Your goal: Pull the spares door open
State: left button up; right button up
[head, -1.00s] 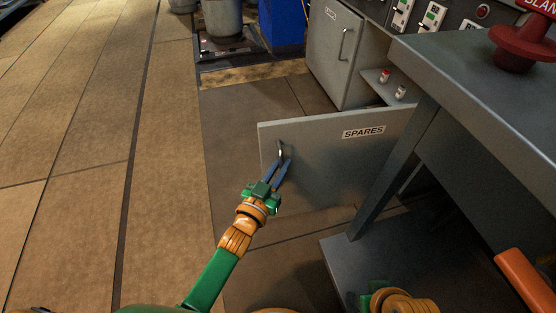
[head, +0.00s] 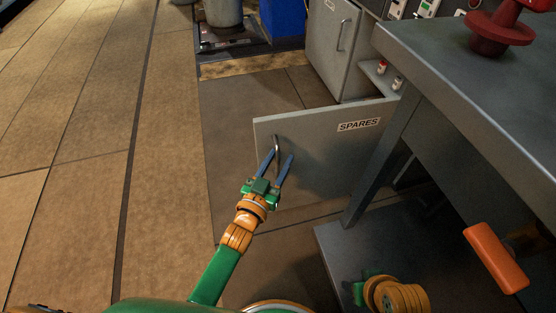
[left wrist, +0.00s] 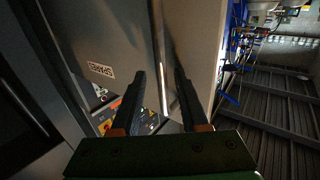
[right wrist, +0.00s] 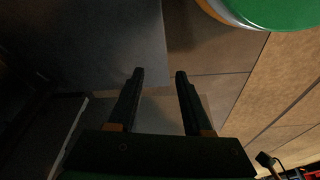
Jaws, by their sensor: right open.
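The spares door (head: 320,160) is a grey panel with a SPARES label, standing swung out from the cabinet beside the workbench. Its metal bar handle (head: 276,147) is near the door's free left edge. My left gripper (head: 278,162) is at the handle with its blue fingers spread apart. In the left wrist view the left gripper (left wrist: 161,75) shows a gap between its fingers, with the handle (left wrist: 164,95) between or just beyond them; contact is unclear. The label also shows there. My right gripper (right wrist: 159,74) is open and empty above the floor in the right wrist view.
A workbench (head: 455,80) with a red valve-like fixture (head: 498,32) on top stands at right, its lower shelf (head: 345,260) below. Another grey cabinet (head: 335,50) stands behind the door. The floor (head: 170,180) at left is clear.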

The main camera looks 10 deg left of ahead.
pick_arm(q)
jog(key=shift+s, duration=0.1)
pick_arm(e)
jog(key=shift+r, duration=0.1)
pick_arm(q)
jog(key=p+v, duration=0.2)
jog(key=v, duration=0.4)
jog(key=shift+s+a, duration=0.2)
jog(key=shift+s, duration=0.25)
pick_arm(e)
notch_tip(320, 180, down, 6)
jog(key=shift+d+r, duration=0.1)
jog(key=shift+s, duration=0.1)
